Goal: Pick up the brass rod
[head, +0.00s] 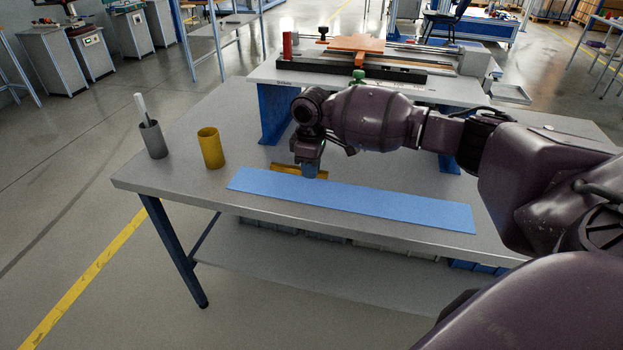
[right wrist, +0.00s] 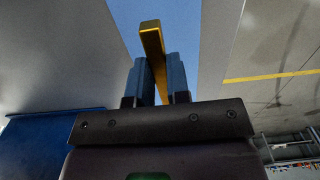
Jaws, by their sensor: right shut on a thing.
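The brass rod (head: 284,168) is a yellow bar at the far edge of the blue strip on the table. My right gripper (head: 309,174) points down over it, shut on the rod, which sticks out on both sides of the fingers. In the right wrist view the rod (right wrist: 152,42) lies between the two blue-grey fingers (right wrist: 160,78), with one end reaching out beyond them. I cannot tell whether the rod touches the table or hangs just above it. My left gripper is not in view.
The blue strip (head: 370,204) lies along the table's front. A yellow cup (head: 211,149) and a grey cup (head: 154,142) holding a light stick stand at the left. Behind my arm, a raised bench (head: 262,76) carries a long fixture with an orange block (head: 350,46).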

